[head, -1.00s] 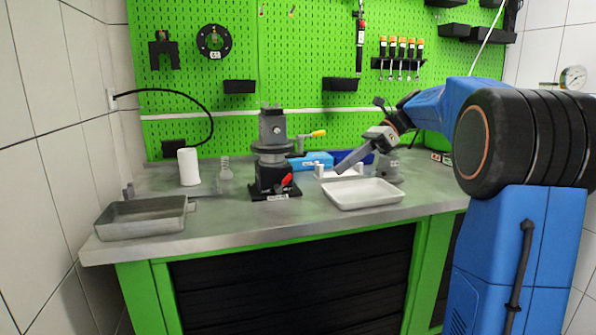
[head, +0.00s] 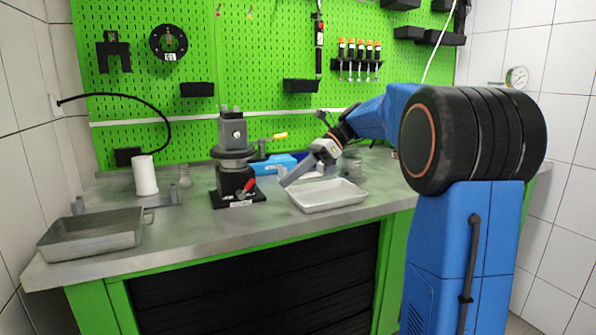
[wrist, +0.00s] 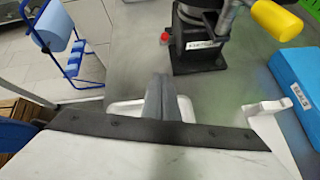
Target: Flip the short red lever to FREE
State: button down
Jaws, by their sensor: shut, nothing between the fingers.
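The short red lever (head: 247,186) sits low on the front right of the black base of the pump stand (head: 233,158) in the head view. In the wrist view a small red end (wrist: 164,38) shows at the left of the black base (wrist: 200,57), likely the same lever. My gripper (head: 285,184) is shut and empty, pointing down and left above the white tray's left edge, to the right of the lever and apart from it. Its closed grey fingers also show in the wrist view (wrist: 160,85). The lever's label is too small to read.
A white tray (head: 345,206) lies below my gripper. A yellow-handled crank (head: 280,136) sticks out right of the stand, above a blue box (head: 268,165). A grey metal pan (head: 60,248) and a white cylinder (head: 145,177) stand left. The bench front between is clear.

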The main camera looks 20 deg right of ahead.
aim_at(246, 188)
jog(key=x, duration=0.4)
jog(key=shift+a+f, duration=0.25)
jog(key=shift+a, duration=0.05)
jog(key=shift+w+a+r, duration=0.15)
jog(key=shift+a+r, duration=0.2)
jog(key=shift+r, duration=0.1)
jog(key=shift+w+a+r, duration=0.2)
jog(key=shift+a+r, duration=0.2)
jog(key=shift+w+a+r, duration=0.2)
jog(key=shift+a+r, duration=0.3)
jog(key=shift+a, duration=0.05)
jog(key=shift+a+r+h, duration=0.15)
jog(key=shift+r+h, duration=0.05)
jog(key=shift+h, duration=0.2)
